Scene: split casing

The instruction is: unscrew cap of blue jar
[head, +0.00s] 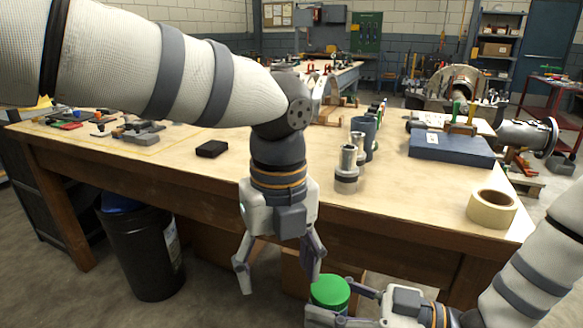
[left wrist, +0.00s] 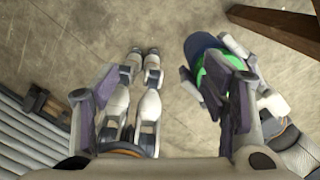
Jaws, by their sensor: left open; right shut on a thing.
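The green cap (head: 330,291) shows at the bottom centre of the head view, on the jar held between the fingers of my right gripper (head: 336,304). The jar's body is mostly hidden in the head view. In the left wrist view, blue of the jar (left wrist: 199,44) shows beside green, partly covered by my left gripper's right-hand finger. My left gripper (head: 280,276) is open and empty, pointing down. It is above and to the left of the cap, apart from it; its nearer finger ends close to the cap in the picture.
A wooden workbench (head: 390,235) stands behind the grippers. On it are a roll of tape (head: 492,208), a blue box (head: 452,149), metal cylinders (head: 347,170) and a small black block (head: 212,149). A black bin (head: 140,255) stands on the floor at left. The bench front is largely clear.

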